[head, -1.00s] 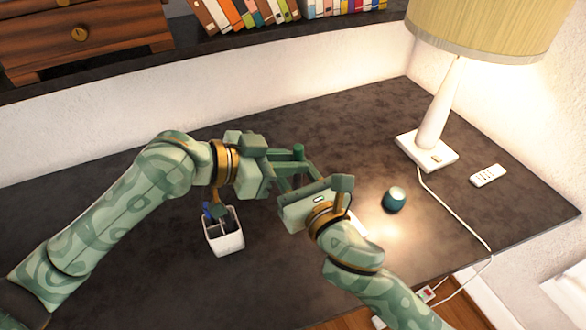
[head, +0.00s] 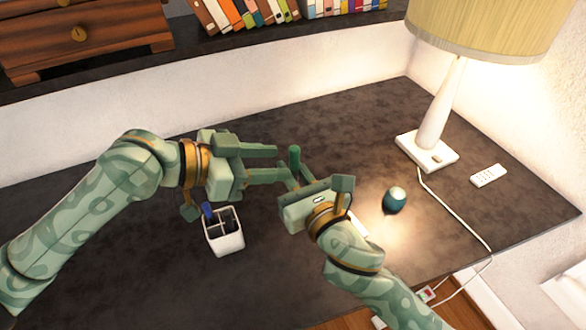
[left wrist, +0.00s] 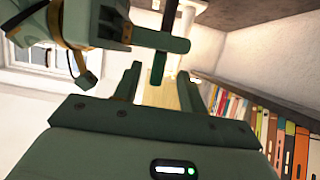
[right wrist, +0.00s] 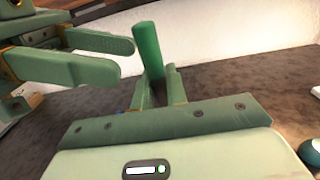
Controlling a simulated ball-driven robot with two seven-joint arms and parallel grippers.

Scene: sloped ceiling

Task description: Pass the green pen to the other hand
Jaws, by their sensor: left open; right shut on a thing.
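The green pen (head: 294,157) stands roughly upright in my right gripper (head: 298,174), which is shut on its lower part. In the right wrist view the pen's thick upper part (right wrist: 148,48) rises above the right fingers. My left gripper (head: 279,162) is open and empty, just left of the pen, its fingers pointing at it. In the left wrist view the pen (left wrist: 159,66) shows ahead, beyond the open left fingers (left wrist: 161,85). The pen's lower end is hidden in the head view.
A white divided pen cup (head: 226,240) with a blue item stands below the left gripper. A teal round object (head: 395,200) sits to the right. A lamp (head: 433,120) and a white remote (head: 488,175) stand farther right. The back left of the table is clear.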

